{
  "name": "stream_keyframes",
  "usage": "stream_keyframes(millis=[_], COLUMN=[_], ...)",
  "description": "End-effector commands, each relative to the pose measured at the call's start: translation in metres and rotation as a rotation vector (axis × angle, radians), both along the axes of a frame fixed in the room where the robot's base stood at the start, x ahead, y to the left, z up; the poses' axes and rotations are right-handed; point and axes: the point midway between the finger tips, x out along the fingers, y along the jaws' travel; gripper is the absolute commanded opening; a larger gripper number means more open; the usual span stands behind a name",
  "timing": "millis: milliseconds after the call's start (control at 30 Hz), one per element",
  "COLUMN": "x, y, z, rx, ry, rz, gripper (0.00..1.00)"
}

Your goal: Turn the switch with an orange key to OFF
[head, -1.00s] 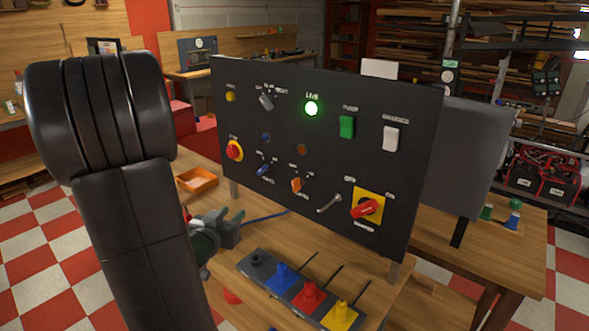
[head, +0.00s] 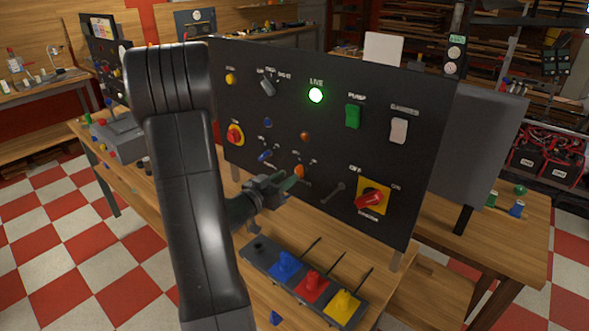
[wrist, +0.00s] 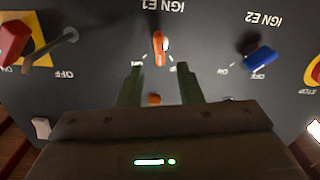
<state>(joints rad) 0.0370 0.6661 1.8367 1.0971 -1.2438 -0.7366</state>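The switch with the orange key (head: 299,171) is low in the middle of the black panel (head: 240,110). In the wrist view, which shows the panel upside down, the orange key (wrist: 159,50) points nearly straight up and down by the label IGN E1. My gripper (head: 290,182) is at the panel in front of this key and partly covers it in the head view. In the wrist view my gripper (wrist: 160,70) is open, its two green fingers on either side of the key's line. The key's end is just beyond the fingertips; I see no contact.
The blue key (head: 265,156) of IGN E2 is beside the orange one. A grey lever (head: 333,191) and a red rotary switch (head: 369,200) are on the other side. Below, a tray (head: 262,262) holds colored knobbed pieces. The green LIVE lamp (head: 316,95) is lit.

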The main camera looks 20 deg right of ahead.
Motion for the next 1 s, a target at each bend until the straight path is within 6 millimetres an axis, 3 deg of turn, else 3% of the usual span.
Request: stream_keyframes(millis=[233, 633, 667, 833, 1000], x=[0.018, 0.023, 0.023, 0.023, 0.023], y=[-0.032, -0.039, -0.039, -0.039, -0.039], z=[0.001, 0.000, 0.000, 0.000, 0.000], rx=[0.000, 0.001, 0.001, 0.001, 0.000], ry=[-0.001, -0.001, -0.001, -0.001, 0.001], rz=[-0.002, 0.000, 0.000, 0.000, 0.001], gripper=[0.33, 0.33, 0.31, 0.00, 0.00])
